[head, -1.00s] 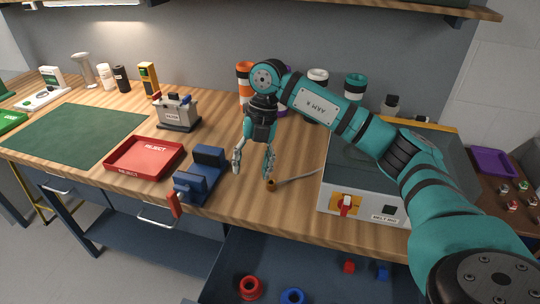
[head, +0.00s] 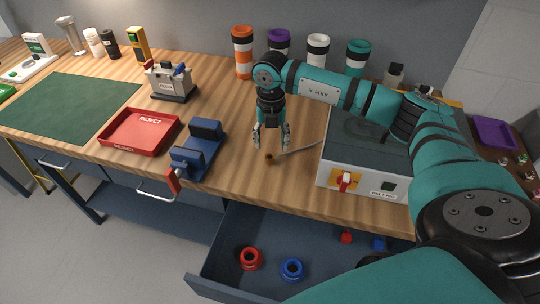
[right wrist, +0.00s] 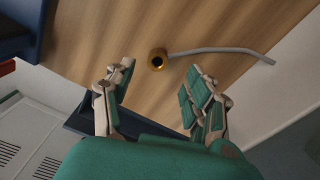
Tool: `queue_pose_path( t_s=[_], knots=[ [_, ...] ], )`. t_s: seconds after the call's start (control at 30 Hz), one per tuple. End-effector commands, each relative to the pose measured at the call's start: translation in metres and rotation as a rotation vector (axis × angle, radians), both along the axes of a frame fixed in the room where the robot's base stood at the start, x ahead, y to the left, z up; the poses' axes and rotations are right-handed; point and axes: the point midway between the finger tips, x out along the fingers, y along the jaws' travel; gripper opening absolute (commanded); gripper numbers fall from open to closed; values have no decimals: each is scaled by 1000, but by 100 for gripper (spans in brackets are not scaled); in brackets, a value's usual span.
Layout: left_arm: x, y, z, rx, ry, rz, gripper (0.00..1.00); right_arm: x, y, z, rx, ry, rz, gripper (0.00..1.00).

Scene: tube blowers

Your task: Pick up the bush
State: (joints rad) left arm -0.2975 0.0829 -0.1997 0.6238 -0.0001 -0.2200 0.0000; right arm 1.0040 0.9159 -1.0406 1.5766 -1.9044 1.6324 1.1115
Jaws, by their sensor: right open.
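The bush is a small brass-coloured ring (head: 269,159) lying on the wooden bench near its front edge. It also shows in the right wrist view (right wrist: 157,60), with a dark hole facing up. My right gripper (head: 272,146) points down over the bench close to the bush, open and empty. In the right wrist view the bush appears just beyond and between the two spread fingers (right wrist: 160,78), apart from both. A thin grey bent tube (head: 300,149) lies beside the bush on its right. My left gripper is not in view.
A grey machine (head: 365,178) with a red switch stands right of the bush. A blue fixture (head: 198,160) and red reject tray (head: 140,132) are to the left. Below, an open drawer (head: 215,278) holds red and blue rings. Bench behind the gripper holds several coloured-lid containers.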

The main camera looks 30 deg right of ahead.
Motion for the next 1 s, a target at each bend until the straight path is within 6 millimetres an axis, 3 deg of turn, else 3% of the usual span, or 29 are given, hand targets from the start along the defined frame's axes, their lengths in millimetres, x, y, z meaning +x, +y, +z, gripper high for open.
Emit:
queue_pose_path(
  t_s=[0.13,0.33,0.5,0.73,1.0],
  knots=[
    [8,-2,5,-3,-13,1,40,0,0,-8,-1,2,0,54],
    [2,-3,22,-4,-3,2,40,2,1,-34,0,4,1,54],
    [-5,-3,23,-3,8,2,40,3,2,-54,1,0,1,54],
    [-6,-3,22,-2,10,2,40,3,1,-57,1,-1,1,54],
    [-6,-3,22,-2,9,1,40,3,1,-57,1,-1,1,22]
  ],
)
